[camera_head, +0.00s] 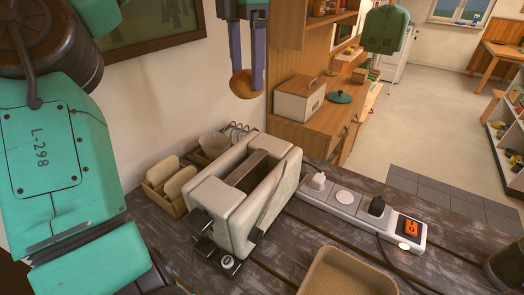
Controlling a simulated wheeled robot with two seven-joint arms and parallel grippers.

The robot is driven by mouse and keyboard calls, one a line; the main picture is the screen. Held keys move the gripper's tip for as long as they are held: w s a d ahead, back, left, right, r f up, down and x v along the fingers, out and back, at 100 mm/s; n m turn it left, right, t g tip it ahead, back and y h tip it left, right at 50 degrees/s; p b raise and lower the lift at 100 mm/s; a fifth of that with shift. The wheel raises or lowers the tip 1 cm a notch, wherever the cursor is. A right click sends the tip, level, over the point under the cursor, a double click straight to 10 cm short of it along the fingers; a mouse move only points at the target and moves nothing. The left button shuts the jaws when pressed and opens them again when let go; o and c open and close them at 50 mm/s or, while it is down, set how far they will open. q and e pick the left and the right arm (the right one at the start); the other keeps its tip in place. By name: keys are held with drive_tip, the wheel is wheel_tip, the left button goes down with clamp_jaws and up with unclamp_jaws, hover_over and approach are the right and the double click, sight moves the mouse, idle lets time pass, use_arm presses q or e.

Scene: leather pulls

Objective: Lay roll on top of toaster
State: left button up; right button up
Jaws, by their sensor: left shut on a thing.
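The toaster (218,209) stands on the dark wooden counter, cream-coloured, with its long slot facing up and levers and a knob at its near end. My left gripper (246,82) reaches down from the top of the view with two purple fingers. It is shut on a round golden-brown roll (240,80), held in the air above and beyond the toaster, apart from it. The fingers cover part of the roll. My right gripper does not show.
A toast rack with bread slices (180,184) stands left of the toaster. A white power strip (343,200) with plugs lies to its right. A tan basket (345,275) sits at the front edge. A wooden cabinet with a bread box (298,106) stands behind.

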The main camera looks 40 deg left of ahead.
use_arm(q)
drive_tip(key=f, duration=0.5)
drive_tip(key=s+f+p, duration=0.1)
drive_tip(key=f, duration=0.9)
drive_tip(key=shift+s+f+p, duration=0.1)
drive_tip(key=shift+s+p, duration=0.2)
drive_tip(key=shift+s, duration=0.1)
drive_tip(key=shift+s+f+p, duration=0.25)
drive_tip(key=shift+f+p, duration=0.1)
drive_tip(key=shift+f, duration=0.8)
drive_tip(key=shift+s, duration=0.15)
drive_tip(key=shift+f, duration=0.2)
drive_tip(key=o, duration=0.9)
drive_tip(key=shift+c, duration=0.2)
drive_tip(key=shift+w, duration=0.2)
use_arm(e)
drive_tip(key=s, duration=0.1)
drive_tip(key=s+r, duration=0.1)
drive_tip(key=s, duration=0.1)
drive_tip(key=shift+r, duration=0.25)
use_arm(q)
drive_tip(key=shift+r, duration=0.15)
